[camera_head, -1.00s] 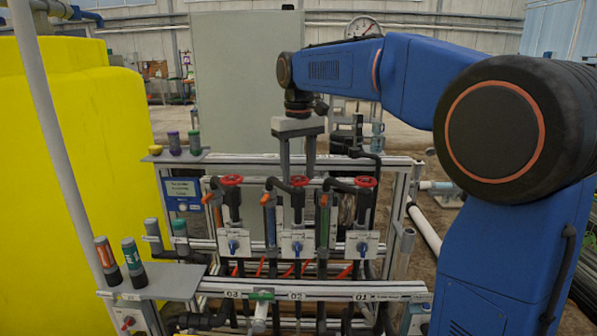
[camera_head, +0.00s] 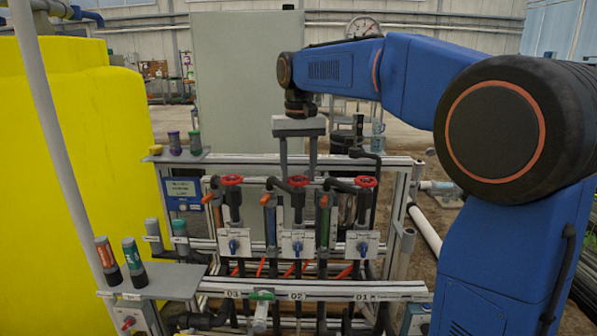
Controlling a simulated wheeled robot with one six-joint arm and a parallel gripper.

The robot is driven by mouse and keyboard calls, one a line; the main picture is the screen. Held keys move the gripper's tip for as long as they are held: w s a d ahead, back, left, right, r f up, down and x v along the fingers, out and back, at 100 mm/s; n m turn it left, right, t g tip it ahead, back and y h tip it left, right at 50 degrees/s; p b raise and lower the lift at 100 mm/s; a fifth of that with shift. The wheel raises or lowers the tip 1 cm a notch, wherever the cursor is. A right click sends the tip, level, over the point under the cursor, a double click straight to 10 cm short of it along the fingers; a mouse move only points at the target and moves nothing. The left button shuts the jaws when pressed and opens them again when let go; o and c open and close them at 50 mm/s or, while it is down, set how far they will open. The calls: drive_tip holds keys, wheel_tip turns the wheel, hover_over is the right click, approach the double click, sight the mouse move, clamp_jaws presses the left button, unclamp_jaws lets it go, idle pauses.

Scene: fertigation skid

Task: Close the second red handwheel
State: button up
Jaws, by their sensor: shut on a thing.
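Three red handwheels stand in a row on dark vertical pipes of the skid: a left one (camera_head: 231,180), a middle one (camera_head: 298,181) above the label 02, and a right one (camera_head: 365,181). My gripper (camera_head: 298,178) points straight down over the middle handwheel. Its two grey fingers reach down to either side of that wheel and are shut on it. The wheel's rim shows between the fingertips. The exact contact points are too small to see.
White plates with blue knobs (camera_head: 298,243) sit below the wheels. A front rail (camera_head: 330,291) carries labels 03, 02 and 01. Bottles (camera_head: 134,262) stand on a grey shelf at left, beside a yellow tank (camera_head: 80,180). A blue controller (camera_head: 182,193) is behind.

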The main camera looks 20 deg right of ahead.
sight(299, 179)
drive_tip(key=o, duration=1)
drive_tip(key=shift+o, duration=0.2)
drive_tip(key=shift+r, duration=0.1)
wheel_tip(299, 179, up, 17)
drive_tip(key=shift+r, duration=0.1)
drive_tip(key=s+d+f+t, duration=0.2)
drive_tip(key=s+d+f, duration=0.2)
drive_tip(key=s+f, duration=1.2)
drive_tip(key=s+d+f+n+t, duration=0.1)
drive_tip(key=s+d+f, duration=0.3)
drive_tip(key=s+f, duration=1.2)
wheel_tip(299, 179, down, 4)
drive_tip(key=shift+s+f+t, duration=0.15)
drive_tip(key=shift+f+t, duration=0.05)
drive_tip(key=shift+t, duration=0.7)
